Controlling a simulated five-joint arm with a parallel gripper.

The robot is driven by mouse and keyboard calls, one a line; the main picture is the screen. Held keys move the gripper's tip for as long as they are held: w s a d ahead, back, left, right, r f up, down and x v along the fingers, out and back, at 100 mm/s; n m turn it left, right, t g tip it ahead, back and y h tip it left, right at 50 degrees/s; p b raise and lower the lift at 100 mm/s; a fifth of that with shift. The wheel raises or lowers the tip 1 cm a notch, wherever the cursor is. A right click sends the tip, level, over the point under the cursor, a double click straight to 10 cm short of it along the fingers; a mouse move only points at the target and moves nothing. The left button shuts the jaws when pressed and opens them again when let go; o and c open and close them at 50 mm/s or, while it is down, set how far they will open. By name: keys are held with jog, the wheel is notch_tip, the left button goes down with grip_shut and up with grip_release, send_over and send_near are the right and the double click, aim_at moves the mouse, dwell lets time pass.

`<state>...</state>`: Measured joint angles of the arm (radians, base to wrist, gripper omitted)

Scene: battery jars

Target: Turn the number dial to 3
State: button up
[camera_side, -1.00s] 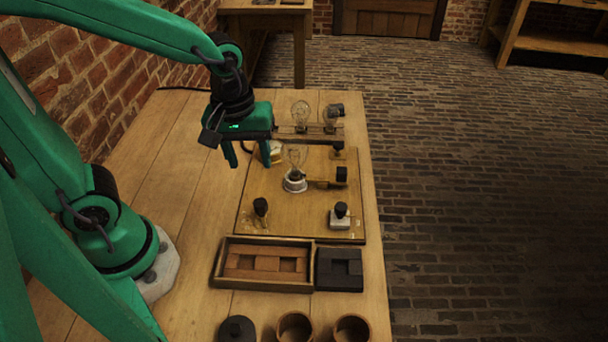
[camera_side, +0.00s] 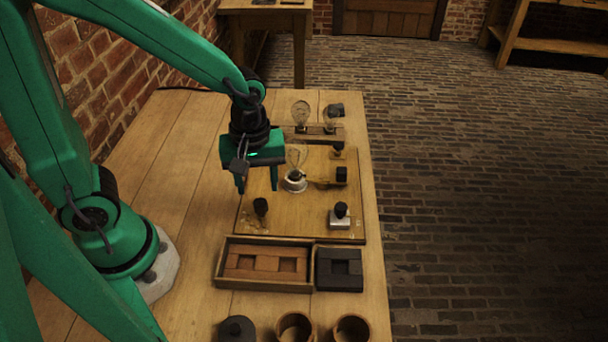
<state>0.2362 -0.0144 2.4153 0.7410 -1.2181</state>
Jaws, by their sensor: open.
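My gripper (camera_side: 257,188) is open, pointing down with nothing between its two green fingers, over the left side of the wooden board (camera_side: 300,223). It is above and behind a small black knob (camera_side: 260,207) at the board's front left. A second black knob on a pale base (camera_side: 340,215) stands at the front right. I cannot read any numbers, so I cannot tell which part is the number dial. A bulb in a white socket (camera_side: 295,184) stands right of the gripper. The board's back left is hidden behind my gripper.
In front of the board lie a wooden tray with brown blocks (camera_side: 229,275) and a black tray (camera_side: 340,283). A black lidded jar (camera_side: 237,331) and two round cups (camera_side: 295,328) (camera_side: 351,329) line the front. More bulbs (camera_side: 300,115) stand behind. The table's left is clear.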

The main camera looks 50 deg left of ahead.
aim_at(260, 202)
jog(key=shift+f, duration=2.55)
jog(key=c, duration=1)
